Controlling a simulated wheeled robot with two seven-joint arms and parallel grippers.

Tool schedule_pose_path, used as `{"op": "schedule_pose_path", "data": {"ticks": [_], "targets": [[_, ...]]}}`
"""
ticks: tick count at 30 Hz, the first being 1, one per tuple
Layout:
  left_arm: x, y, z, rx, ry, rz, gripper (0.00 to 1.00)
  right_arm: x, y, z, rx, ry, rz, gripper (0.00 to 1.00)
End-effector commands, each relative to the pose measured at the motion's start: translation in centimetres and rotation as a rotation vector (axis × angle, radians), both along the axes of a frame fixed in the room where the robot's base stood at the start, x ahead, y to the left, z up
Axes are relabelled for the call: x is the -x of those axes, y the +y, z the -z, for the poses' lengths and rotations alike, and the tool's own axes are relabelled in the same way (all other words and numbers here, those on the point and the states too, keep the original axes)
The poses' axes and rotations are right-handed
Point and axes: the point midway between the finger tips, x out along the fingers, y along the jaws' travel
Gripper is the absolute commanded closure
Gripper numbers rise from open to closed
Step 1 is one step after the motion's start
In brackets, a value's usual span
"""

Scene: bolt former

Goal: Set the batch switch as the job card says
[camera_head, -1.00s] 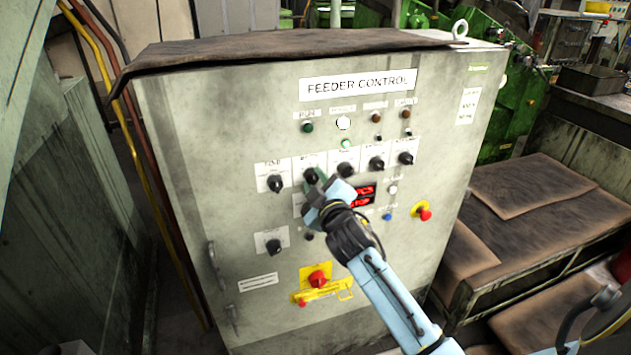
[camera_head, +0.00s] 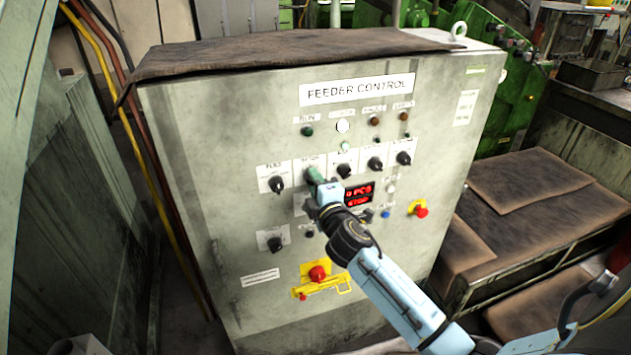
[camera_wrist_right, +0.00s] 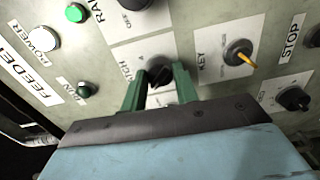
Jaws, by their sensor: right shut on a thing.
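The batch switch (camera_wrist_right: 158,74) is a dark knob on a white plate in the upper row of the grey feeder control cabinet. Its label is partly hidden and ends in "TCH" in the wrist view. My right gripper (camera_head: 312,177) is at this knob, with its green fingers on both sides of it and shut on it; the gripper also shows in the wrist view (camera_wrist_right: 160,82). In the head view the fingers hide the knob, so its pointer cannot be read. A white card (camera_head: 465,107) is on the cabinet's upper right; its text is too small to read. My left gripper is not in view.
A red display (camera_head: 359,194) is close to my wrist. A red emergency button (camera_head: 420,210) and a red-yellow main switch (camera_head: 317,273) stick out lower down.

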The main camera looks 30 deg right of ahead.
Motion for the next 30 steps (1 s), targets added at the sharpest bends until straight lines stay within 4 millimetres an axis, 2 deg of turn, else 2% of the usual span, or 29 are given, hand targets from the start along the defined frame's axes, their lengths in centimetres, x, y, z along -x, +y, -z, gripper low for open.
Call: {"op": "schedule_pose_path", "data": {"ticks": [19, 20, 24, 30], "targets": [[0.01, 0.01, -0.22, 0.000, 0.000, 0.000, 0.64, 0.00, 0.00, 0.02, 0.052, 0.012, 0.000, 0.93], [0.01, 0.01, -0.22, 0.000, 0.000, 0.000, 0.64, 0.00, 0.00, 0.02, 0.052, 0.012, 0.000, 0.66], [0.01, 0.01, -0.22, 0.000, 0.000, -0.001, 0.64, 0.00, 0.00, 0.02, 0.051, 0.012, 0.000, 0.48], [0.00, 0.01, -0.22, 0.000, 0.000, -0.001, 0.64, -0.01, -0.01, 0.01, 0.049, 0.012, 0.000, 0.48]]}}
